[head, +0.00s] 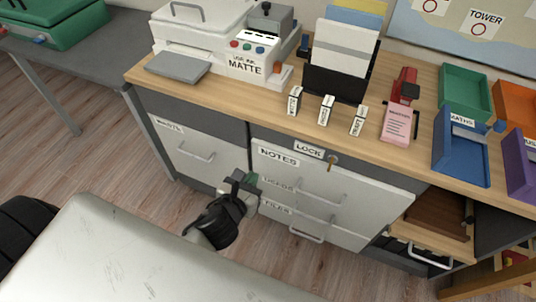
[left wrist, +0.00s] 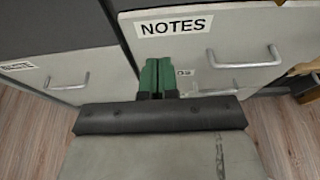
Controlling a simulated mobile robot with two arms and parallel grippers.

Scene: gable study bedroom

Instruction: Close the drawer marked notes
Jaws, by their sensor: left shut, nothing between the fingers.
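The drawer marked NOTES (head: 300,170) is the top white drawer of a stack under the wooden desktop, with a metal bar handle. It also fills the upper right of the left wrist view (left wrist: 218,42). My left gripper (head: 247,179) is at the left edge of the stack. In the left wrist view its green fingertips (left wrist: 157,78) are together and empty, just below the NOTES label and left of the handle. Whether they touch the drawer front is unclear. My right gripper is not in view.
A lock strip with a key (head: 331,161) is above the NOTES drawer. More drawers with handles lie below, and another white drawer (head: 185,150) to the left. A printer (head: 205,35) and trays (head: 460,148) stand on the desktop.

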